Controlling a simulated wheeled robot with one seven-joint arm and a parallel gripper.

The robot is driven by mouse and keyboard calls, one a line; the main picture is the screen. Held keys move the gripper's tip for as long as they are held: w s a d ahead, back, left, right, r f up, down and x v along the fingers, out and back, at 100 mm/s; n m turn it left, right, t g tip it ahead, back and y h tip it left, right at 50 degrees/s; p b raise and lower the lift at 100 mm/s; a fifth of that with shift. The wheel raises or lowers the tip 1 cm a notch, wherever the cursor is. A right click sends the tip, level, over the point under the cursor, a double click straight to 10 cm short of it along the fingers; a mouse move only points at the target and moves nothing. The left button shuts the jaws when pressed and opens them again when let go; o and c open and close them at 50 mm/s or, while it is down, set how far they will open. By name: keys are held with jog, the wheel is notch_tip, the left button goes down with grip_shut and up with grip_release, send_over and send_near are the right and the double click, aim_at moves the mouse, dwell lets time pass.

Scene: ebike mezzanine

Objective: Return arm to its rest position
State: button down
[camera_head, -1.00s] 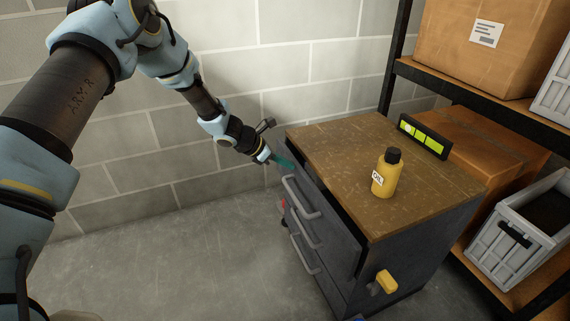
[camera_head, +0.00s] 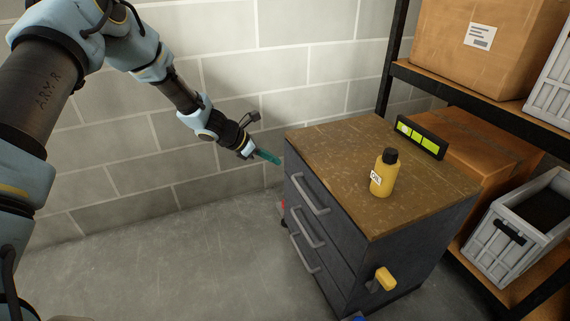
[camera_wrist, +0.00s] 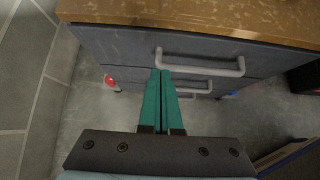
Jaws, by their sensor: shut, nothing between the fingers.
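My gripper (camera_head: 268,157) is shut and empty, its green fingers together. It is in the air just left of the grey drawer cabinet (camera_head: 408,248), apart from it in the head view. In the wrist view my gripper (camera_wrist: 160,75) points at the cabinet front, with the top drawer's handle (camera_wrist: 200,64) just beyond the fingertips. The top drawer (camera_head: 304,187) looks closed, flush with the cabinet front. My arm reaches in from the upper left of the head view.
A yellow bottle (camera_head: 383,177) with a dark cap stands upright on the cabinet's wooden top. Shelving with cardboard boxes (camera_head: 487,45) and a grey crate (camera_head: 520,228) is at right. Floor at left is clear.

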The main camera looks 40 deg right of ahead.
jog(key=v, duration=0.5)
jog(key=w+a+r+m+t+y, duration=0.1)
jog(key=w+a+r+m+y, duration=0.2)
jog(key=a, duration=0.9)
jog(key=w+a+r+m+t+y, duration=0.15)
jog(key=a+r+m, duration=0.25)
jog(key=a, duration=0.9)
jog(key=s+a+r+m+t+y, duration=0.1)
jog(key=s+a+r+m, duration=0.15)
jog(key=a, duration=0.65)
jog(key=s+a+r+m+t+y, duration=0.1)
jog(key=s+a+r+m+y, duration=0.15)
jog(key=a, duration=0.65)
jog(key=s+a+r+m+t+y, duration=0.1)
jog(key=s+a+r+m, duration=0.15)
jog(key=a, duration=0.65)
notch_tip(320, 180, up, 16)
jog(key=p, duration=1.6)
jog(key=shift+w+p, duration=0.35)
jog(key=shift+p, duration=0.05)
jog(key=shift+f, duration=0.2)
